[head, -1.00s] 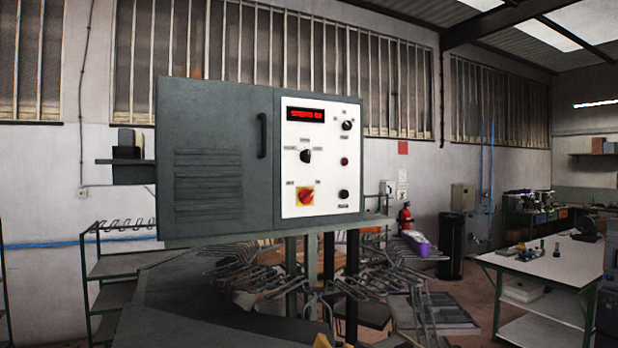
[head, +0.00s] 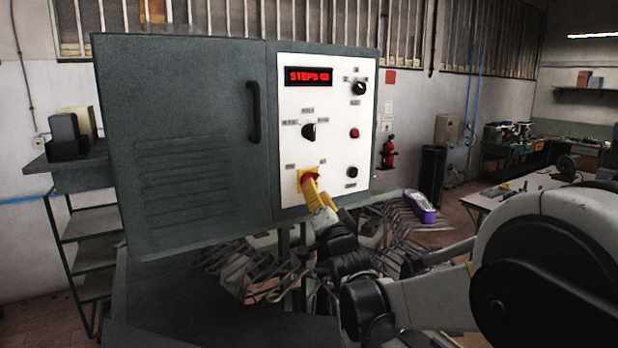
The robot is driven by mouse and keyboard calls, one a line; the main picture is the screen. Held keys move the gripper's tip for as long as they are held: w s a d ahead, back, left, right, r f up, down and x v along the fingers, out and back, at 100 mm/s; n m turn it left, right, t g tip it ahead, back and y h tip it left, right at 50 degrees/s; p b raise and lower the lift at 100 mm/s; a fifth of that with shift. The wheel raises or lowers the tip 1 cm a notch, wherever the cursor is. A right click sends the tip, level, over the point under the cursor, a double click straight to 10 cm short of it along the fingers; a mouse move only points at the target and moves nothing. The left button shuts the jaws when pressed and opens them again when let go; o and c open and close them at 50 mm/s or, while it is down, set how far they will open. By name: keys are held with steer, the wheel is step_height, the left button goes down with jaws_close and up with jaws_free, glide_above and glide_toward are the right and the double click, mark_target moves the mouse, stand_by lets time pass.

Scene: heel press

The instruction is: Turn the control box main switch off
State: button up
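The control box (head: 190,190) is a grey cabinet with a white panel (head: 342,120) on its right side. The main switch (head: 309,177) is a red knob on a yellow plate, low on the left of the panel. My gripper (head: 312,188), with yellow fingers, reaches up from below right, its tips at the red knob. The fingers cover the knob's lower part. I cannot tell whether they grip it or only touch it. The switch's exact angle is partly hidden. The red display (head: 308,76) is lit.
A black selector (head: 309,131) sits above the switch, with a black knob (head: 359,88), a red button (head: 354,133) and a black button (head: 352,172) to the right. Metal racks with bent rods stand below the box. A workbench (head: 500,190) is at the right.

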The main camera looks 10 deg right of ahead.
steer(key=x, duration=0.3)
steer(key=shift+w+r+p, duration=0.1)
steer(key=shift+r+p, duration=0.2)
steer(key=shift+p, duration=0.1)
steer(key=shift+w+f, duration=0.1)
steer(key=shift+w, duration=0.4)
steer(key=shift+s, duration=0.15)
jaws_close()
